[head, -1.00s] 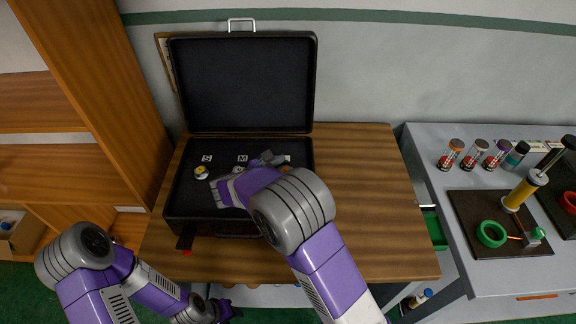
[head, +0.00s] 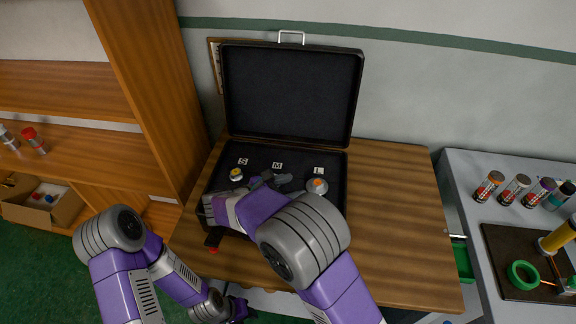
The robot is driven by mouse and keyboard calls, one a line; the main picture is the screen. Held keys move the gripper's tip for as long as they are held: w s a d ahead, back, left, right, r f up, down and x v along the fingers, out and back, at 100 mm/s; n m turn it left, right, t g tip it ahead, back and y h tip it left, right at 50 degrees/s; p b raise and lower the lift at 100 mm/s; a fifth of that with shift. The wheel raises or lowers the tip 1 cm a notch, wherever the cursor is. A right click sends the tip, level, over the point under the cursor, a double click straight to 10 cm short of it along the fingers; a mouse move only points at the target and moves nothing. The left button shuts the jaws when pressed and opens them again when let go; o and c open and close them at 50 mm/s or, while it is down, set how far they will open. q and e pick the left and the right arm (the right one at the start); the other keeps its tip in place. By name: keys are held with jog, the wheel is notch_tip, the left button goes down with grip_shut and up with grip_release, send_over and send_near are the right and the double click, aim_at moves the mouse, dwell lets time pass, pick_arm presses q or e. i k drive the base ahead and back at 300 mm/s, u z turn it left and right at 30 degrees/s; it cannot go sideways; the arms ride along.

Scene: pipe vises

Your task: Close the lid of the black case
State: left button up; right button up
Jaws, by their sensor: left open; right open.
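The black case (head: 355,95) stands open on the wooden table, its lid (head: 290,95) raised upright at the back with a silver handle on top. The case base has labels S, M and L. A round piece with a yellow centre (head: 236,175) sits below S, and one with an orange centre (head: 317,185) sits below L. My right gripper (head: 272,181) is open over the case base below M, away from the lid. My arm hides the front of the base and whatever lies below M. My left gripper (head: 240,309) is open, low in front of the table edge.
The wooden table (head: 400,230) is clear right of the case. A grey bench (head: 465,180) at the right carries several small bottles and a dark mat with a green ring (head: 522,274). A wooden shelf (head: 140,90) stands close on the left. A clipboard hangs behind the lid.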

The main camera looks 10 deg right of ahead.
aim_at(305, 95)
jog(key=k, duration=1)
